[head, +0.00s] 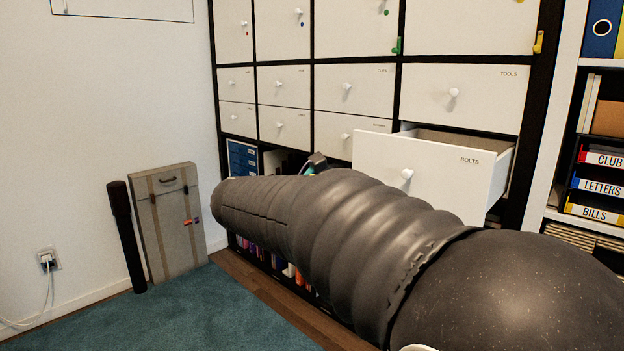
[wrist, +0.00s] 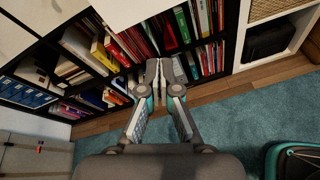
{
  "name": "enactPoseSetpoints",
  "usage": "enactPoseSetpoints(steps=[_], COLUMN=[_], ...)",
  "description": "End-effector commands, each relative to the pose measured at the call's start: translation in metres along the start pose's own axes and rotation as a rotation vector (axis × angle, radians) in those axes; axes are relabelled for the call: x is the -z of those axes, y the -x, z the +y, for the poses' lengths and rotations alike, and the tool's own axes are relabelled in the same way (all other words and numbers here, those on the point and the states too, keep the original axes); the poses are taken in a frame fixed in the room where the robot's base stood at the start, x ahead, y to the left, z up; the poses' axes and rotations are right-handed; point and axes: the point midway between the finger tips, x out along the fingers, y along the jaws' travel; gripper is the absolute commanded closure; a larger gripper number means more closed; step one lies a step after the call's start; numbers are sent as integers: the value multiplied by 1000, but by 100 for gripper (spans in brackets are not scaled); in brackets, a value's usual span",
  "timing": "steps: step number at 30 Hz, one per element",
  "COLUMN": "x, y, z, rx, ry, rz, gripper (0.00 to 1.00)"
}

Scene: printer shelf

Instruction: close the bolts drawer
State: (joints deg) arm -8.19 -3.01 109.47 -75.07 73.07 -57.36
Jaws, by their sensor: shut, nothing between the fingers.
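The bolts drawer (head: 425,172) is a white drawer with a round white knob (head: 407,174) and a BOLTS label. In the head view it is pulled out of the shelf, with its open top and right side wall showing. My gripper (wrist: 166,68) is shut and empty, in front of the lower book shelves in the wrist view. In the head view it is mostly hidden behind my dark arm, which crosses in front of the drawer's lower part. A white panel (wrist: 130,10) shows at the top of the wrist view; I cannot tell whether it is the drawer.
The tools drawer (head: 470,95) above is shut, as are the white drawers to the left. A grey case (head: 168,225) leans at the left wall. Teal carpet (head: 190,315) in front is clear.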

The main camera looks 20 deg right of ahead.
Motion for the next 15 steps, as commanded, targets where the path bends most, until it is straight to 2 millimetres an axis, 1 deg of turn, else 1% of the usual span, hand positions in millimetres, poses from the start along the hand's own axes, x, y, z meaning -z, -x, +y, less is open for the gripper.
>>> enactPoseSetpoints(steps=[1, 3, 6, 9, 11, 15], x=[5, 1, -2, -5, -6, -10], y=[-4, -5, -3, -1, -2, -13], z=[19, 42, 66, 79, 83, 86], rx=[-24, -49, -71, -80, -83, -82], ry=[83, 186, 286, 341, 355, 362], rz=[-65, -151, -244, -298, -314, -319], gripper=[100, 100, 100, 100, 100, 100])
